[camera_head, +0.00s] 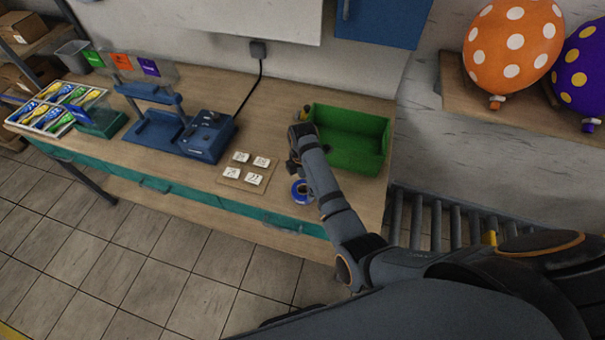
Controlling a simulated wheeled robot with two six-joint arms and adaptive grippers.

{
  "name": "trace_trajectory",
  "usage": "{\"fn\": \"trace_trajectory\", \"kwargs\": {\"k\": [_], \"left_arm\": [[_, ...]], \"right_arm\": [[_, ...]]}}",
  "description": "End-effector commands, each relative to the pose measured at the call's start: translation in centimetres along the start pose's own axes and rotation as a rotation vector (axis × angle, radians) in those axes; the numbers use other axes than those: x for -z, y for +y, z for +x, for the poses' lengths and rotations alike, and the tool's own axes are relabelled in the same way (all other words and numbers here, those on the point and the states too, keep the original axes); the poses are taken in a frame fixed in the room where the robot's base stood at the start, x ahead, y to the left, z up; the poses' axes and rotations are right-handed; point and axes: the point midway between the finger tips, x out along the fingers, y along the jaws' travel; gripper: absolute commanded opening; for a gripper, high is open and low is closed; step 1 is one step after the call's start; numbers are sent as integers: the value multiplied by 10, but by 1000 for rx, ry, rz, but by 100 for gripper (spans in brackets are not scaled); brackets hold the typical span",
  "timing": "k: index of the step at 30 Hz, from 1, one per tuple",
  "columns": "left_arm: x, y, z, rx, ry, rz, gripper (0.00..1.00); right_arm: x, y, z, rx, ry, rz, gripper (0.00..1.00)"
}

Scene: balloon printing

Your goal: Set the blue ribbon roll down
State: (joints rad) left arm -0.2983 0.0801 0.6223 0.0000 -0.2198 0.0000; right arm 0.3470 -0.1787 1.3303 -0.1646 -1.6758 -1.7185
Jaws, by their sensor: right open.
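The blue ribbon roll (299,193) lies on the wooden table near its front edge, just left of my right forearm. My arm covers part of its right side. My right gripper (293,160) is open and over the table, beyond the roll and apart from it. It is beside the left end of the green bin. My left gripper is not in view.
The green bin (352,158) stands right of my gripper. A board with several white tiles (245,181) lies to the left. A blue machine (205,137) with a cable stands further left. Bare table (270,130) lies between machine and bin.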

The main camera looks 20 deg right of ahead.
Motion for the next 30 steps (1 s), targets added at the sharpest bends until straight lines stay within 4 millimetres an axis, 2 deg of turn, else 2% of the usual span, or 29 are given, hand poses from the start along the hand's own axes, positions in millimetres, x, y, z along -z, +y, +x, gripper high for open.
{"fn": "trace_trajectory", "kwargs": {"k": [6,12,30], "left_arm": [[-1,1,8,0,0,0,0],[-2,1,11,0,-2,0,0],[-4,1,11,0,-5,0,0]], "right_arm": [[0,0,-50,-4,0,0,97],[0,0,-74,-1,0,0,97],[0,0,-77,0,0,0,97]]}}
